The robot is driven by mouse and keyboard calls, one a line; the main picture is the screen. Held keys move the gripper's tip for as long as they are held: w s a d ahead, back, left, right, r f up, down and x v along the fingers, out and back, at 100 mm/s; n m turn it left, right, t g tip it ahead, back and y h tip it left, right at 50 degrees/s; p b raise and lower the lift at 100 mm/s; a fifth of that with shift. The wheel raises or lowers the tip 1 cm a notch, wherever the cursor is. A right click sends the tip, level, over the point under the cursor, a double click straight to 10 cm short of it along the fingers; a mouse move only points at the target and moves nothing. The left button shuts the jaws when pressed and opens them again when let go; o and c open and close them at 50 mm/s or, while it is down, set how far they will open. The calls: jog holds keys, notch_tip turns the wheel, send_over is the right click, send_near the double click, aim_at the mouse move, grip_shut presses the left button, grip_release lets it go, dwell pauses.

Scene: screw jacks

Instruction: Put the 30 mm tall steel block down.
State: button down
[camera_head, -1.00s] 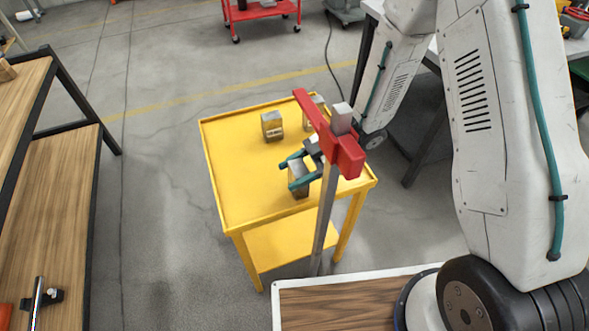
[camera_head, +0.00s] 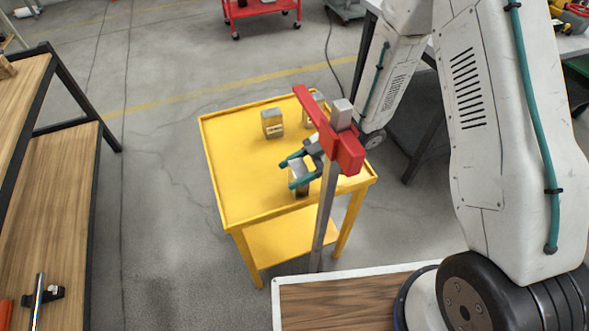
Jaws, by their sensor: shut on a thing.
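My gripper (camera_head: 291,174), with teal fingers, is over the front right part of the yellow cart (camera_head: 236,183). It is shut on a small steel block (camera_head: 301,190), whose lower part shows below the fingers. Whether the block touches the cart top I cannot tell. Another steel block (camera_head: 272,124) stands upright near the back middle of the cart top. A third block (camera_head: 306,118) is at the back right, partly hidden behind the red bar.
A red clamp bar (camera_head: 329,130) on a grey post stands in front of the cart and hides part of my gripper. The left half of the cart top is clear. A wooden workbench (camera_head: 55,190) stands at the left and a red cart (camera_head: 262,10) at the back.

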jog(key=shift+c, duration=2.2)
grip_release()
jog(key=v, duration=0.8)
